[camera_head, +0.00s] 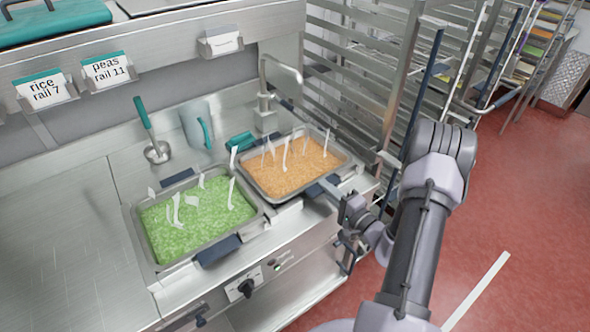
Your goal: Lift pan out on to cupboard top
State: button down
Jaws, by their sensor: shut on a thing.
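A steel pan of orange food (293,165) sits at the right end of the steel counter, with white steam wisps over it. My gripper (332,189) reaches in from the right and is shut at the pan's near right side, on a grip or rim there. The exact contact is small and partly hidden by the fingers. I cannot tell whether this pan is raised off its seat. A second pan of green peas (197,216) sits to the left, also steaming, with dark grips on its near and far sides.
Bare steel cupboard top (55,245) lies left of the peas pan. A ladle (155,150), a jug (196,125) and a tap (265,90) stand behind the pans. Label cards for rice (46,90) and peas (106,70) hang above. A tall steel rack (370,75) stands behind right.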

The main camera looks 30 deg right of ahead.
jog(key=shift+r+p, duration=1.3)
jog(key=shift+r, duration=1.35)
